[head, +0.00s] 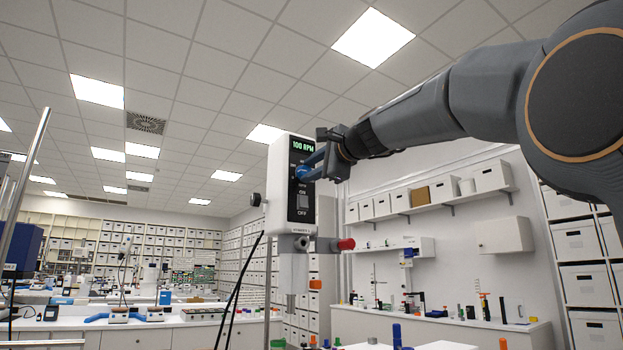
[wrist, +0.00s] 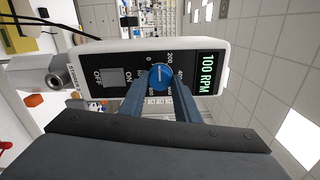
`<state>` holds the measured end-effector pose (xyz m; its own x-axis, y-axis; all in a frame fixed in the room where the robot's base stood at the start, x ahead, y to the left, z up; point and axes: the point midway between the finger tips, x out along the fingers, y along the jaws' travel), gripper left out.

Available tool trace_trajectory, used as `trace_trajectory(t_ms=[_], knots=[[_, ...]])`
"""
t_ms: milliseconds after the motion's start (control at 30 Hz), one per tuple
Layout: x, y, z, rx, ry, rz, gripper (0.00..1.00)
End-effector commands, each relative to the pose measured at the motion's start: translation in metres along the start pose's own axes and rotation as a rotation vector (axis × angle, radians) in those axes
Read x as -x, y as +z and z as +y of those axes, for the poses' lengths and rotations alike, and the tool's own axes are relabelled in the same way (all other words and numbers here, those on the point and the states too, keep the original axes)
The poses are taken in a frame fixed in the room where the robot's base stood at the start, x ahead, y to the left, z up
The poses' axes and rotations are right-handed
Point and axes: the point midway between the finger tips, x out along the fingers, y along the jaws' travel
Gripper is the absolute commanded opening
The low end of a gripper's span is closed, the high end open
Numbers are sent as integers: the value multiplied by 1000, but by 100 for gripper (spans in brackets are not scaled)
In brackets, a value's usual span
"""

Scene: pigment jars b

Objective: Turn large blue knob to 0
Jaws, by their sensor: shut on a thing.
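The stirrer (head: 281,208) is a white upright box with a black front panel. Its green display (head: 302,146) reads 100 RPM. The large blue knob (wrist: 159,77) sits on the panel between the display and the ON/OFF switch (wrist: 113,77), with a number scale around it. In the head view the knob is mostly hidden by my gripper (head: 311,166). In the wrist view my gripper (wrist: 158,92) has its two blue fingers on either side of the knob, shut on it. The knob's exact pointer setting is too small to read.
A red-capped part (head: 345,244) sticks out right below the stirrer. Black cables (head: 240,285) hang on its left. Behind are a bench with small bottles (head: 470,312) and a wall shelf with white boxes (head: 440,190). The air left of the stirrer is mostly free.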

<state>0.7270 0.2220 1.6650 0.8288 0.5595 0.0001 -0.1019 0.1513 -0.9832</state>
Motion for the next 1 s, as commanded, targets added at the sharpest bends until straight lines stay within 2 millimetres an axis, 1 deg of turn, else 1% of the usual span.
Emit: trace_trajectory(t_ms=[33,200,500,700,1000], knots=[[-1,-1,3,45,1,0,7],[-1,-2,3,197,1,0,7],[-1,-1,2,405,1,1,7],[0,-1,2,484,2,0,7],[-1,-1,2,526,3,-1,7]])
